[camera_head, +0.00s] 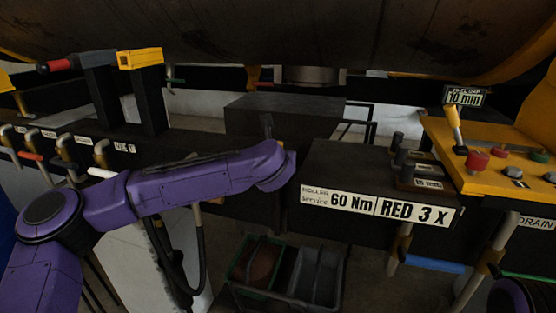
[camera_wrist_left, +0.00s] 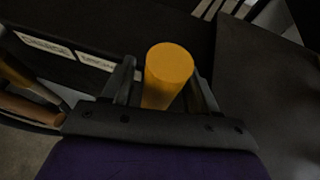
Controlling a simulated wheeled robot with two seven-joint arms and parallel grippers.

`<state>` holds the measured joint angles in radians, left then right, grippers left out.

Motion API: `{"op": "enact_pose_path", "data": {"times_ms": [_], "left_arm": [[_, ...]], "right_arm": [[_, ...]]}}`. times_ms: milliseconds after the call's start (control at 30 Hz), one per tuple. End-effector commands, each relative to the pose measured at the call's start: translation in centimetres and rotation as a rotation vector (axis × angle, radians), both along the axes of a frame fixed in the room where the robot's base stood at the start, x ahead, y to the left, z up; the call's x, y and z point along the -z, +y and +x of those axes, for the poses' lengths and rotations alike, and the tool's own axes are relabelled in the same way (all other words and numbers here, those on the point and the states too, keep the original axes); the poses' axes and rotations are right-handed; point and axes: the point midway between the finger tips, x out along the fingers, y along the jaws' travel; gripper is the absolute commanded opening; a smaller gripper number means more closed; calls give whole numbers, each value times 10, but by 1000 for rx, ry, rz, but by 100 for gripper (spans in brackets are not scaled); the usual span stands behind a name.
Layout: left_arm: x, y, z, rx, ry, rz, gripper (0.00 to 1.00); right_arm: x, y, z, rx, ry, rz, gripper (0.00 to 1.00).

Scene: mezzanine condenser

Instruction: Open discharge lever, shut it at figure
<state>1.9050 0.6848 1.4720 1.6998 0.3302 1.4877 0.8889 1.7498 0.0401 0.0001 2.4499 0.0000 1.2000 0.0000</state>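My left arm reaches in from the left in the head view, and its purple wrist ends near the middle. Its fingers are mostly hidden there. In the left wrist view my left gripper (camera_wrist_left: 165,88) has its two dark fingers apart, with a yellow cylindrical grip (camera_wrist_left: 169,65) between them. Gaps seem to show beside the grip, and I cannot tell which fixture it belongs to. In the head view a lever with a yellow grip (camera_head: 453,117) stands tilted on the yellow panel (camera_head: 475,184). A display (camera_head: 463,97) behind it reads 10 mm. My right gripper is out of view.
A dark box with signs (camera_head: 380,207) reading "60 Nm" and "RED 3 X" stands right of my wrist. Several levers line the labelled bench (camera_head: 65,140) at left. A red-handled bar with a yellow block (camera_head: 139,58) sits on posts. Bins (camera_head: 318,275) lie below.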

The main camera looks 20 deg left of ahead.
Motion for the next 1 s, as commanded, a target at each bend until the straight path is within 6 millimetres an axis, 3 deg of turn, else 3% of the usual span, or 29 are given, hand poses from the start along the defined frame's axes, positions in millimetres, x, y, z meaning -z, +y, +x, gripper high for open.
{"op": "enact_pose_path", "data": {"times_ms": [233, 633, 1000], "left_arm": [[-3, -3, -9, 3, -3, 0, 59], [-38, -15, -84, 1, -2, 0, 59], [-44, -16, -93, 0, 2, 1, 59]], "right_arm": [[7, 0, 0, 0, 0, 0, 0], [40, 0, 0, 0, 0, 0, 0], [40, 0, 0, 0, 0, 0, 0]]}}
